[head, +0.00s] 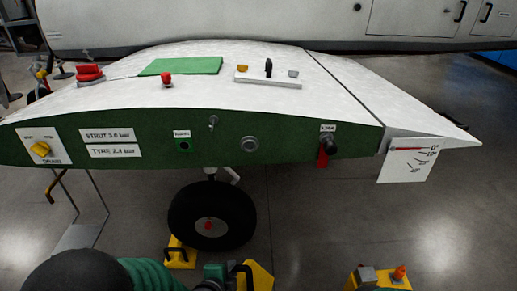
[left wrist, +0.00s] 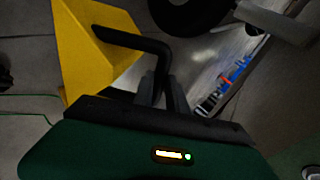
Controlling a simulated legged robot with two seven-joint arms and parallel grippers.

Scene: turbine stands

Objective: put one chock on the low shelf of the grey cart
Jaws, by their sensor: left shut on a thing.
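My left gripper (head: 232,276) is at the bottom middle of the head view, shut on the black handle of a yellow chock (head: 258,276). In the left wrist view the fingers (left wrist: 165,92) close around the end of that handle (left wrist: 135,42), with the yellow chock body (left wrist: 85,45) at upper left. I cannot tell how high the chock is above the floor. A second yellow chock (head: 181,257) with a black handle stands on the floor against the black wheel (head: 211,215). I cannot make out the grey cart or its low shelf. My right gripper is not in view.
A white wing-like body with a green side panel (head: 285,137) spans the view above the wheel. A yellow object (head: 400,283) with an orange piece on top is at the bottom right. A grey plate on rods (head: 80,238) stands at left.

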